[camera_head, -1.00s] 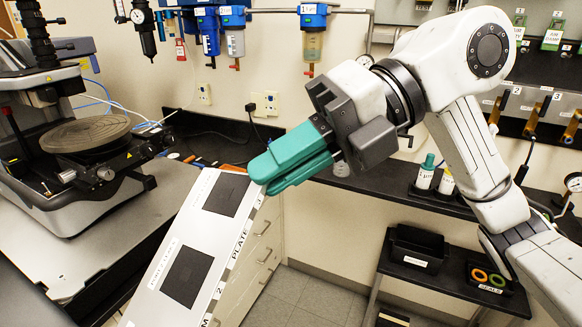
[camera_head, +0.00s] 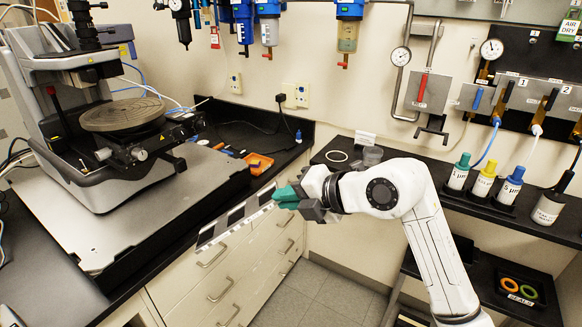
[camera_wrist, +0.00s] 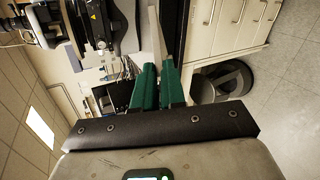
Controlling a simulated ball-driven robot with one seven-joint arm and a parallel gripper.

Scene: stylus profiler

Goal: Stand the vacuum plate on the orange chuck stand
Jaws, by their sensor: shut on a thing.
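My gripper (camera_head: 287,197), with teal fingers, is shut on one end of the vacuum plate (camera_head: 221,226), a flat white panel with dark square patches. The plate reaches to the lower left from the fingers, in front of the bench drawers, and is seen at a shallow slant. In the wrist view the fingers (camera_wrist: 158,78) close on the plate, which shows as a thin pale strip (camera_wrist: 160,42). A small orange piece (camera_head: 259,163) lies on the dark bench beyond the plate, apart from it. It may be the orange chuck stand; its shape is too small to tell.
The stylus profiler (camera_head: 122,114) with its round stage stands on a grey slab at the left. A right-hand bench holds several capped bottles (camera_head: 483,182). A shelf below carries a tray of coloured seals (camera_head: 519,289). Open floor lies between benches.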

